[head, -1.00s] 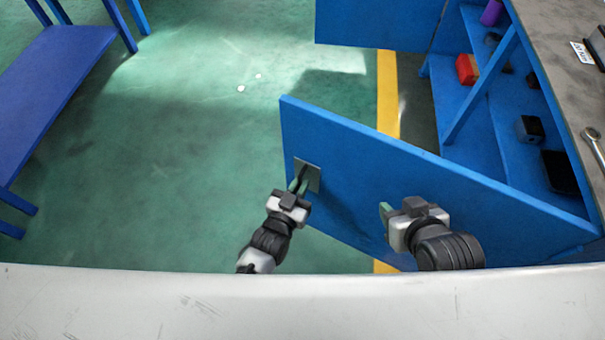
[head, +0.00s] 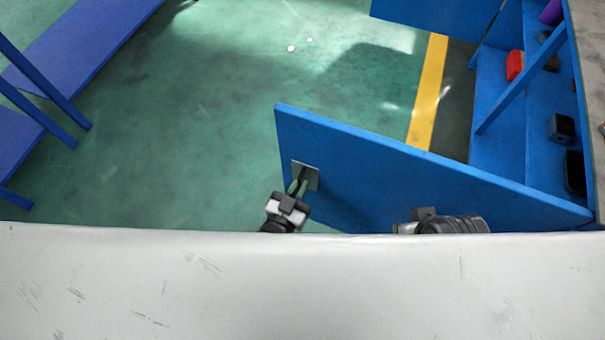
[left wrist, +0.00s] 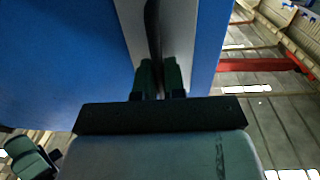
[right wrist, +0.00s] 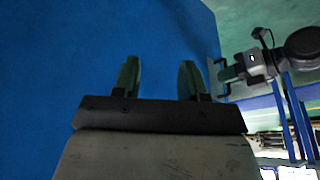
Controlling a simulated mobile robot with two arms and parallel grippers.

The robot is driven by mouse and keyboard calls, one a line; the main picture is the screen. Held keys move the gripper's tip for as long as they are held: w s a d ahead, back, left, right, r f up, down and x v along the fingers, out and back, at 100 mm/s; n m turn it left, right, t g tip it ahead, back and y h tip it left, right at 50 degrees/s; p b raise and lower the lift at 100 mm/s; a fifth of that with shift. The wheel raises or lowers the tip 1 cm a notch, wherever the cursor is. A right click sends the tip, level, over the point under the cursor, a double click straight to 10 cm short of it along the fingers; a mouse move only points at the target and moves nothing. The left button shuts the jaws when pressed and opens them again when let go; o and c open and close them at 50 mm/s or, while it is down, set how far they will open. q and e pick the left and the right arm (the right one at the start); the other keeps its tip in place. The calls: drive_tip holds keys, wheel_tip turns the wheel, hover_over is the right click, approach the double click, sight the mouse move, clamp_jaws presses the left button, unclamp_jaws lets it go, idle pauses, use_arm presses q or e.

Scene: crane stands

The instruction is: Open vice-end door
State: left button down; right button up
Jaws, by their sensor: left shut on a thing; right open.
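The blue door (head: 410,165) stands swung out from the workbench cabinet, its free edge at the left and its far end by the cabinet at the right. A grey plate with a dark handle (head: 307,172) is near its free edge. My left gripper (head: 297,188) is shut on this handle; the left wrist view shows the green fingers (left wrist: 158,75) closed around the dark handle bar (left wrist: 153,40). My right gripper, mostly hidden in the head view, is open and empty in the right wrist view (right wrist: 158,78), facing the blue door panel (right wrist: 100,50).
The open cabinet (head: 510,100) has shelves with a red item (head: 515,65) and dark boxes (head: 561,128). Another blue panel (head: 440,14) stands open further back. A blue bench (head: 75,50) is at the left. Green floor (head: 210,130) between is clear.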

use_arm(q)
drive_tip(key=shift+s+f, duration=0.1)
drive_tip(key=shift+s, duration=0.15)
use_arm(e)
drive_tip(key=shift+s+d, duration=0.1)
drive_tip(key=shift+s, duration=0.1)
use_arm(q)
drive_tip(key=c, duration=1.3)
unclamp_jaws()
drive_tip(key=shift+o, duration=0.2)
drive_tip(key=p+v, duration=0.1)
drive_tip(key=v, duration=0.9)
drive_tip(key=shift+s+p, duration=0.3)
drive_tip(key=shift+p, duration=0.1)
use_arm(e)
drive_tip(key=shift+x, duration=1.2)
use_arm(q)
drive_tip(key=shift+a, duration=0.15)
use_arm(e)
drive_tip(key=shift+w+r, duration=0.1)
drive_tip(key=shift+w, duration=0.05)
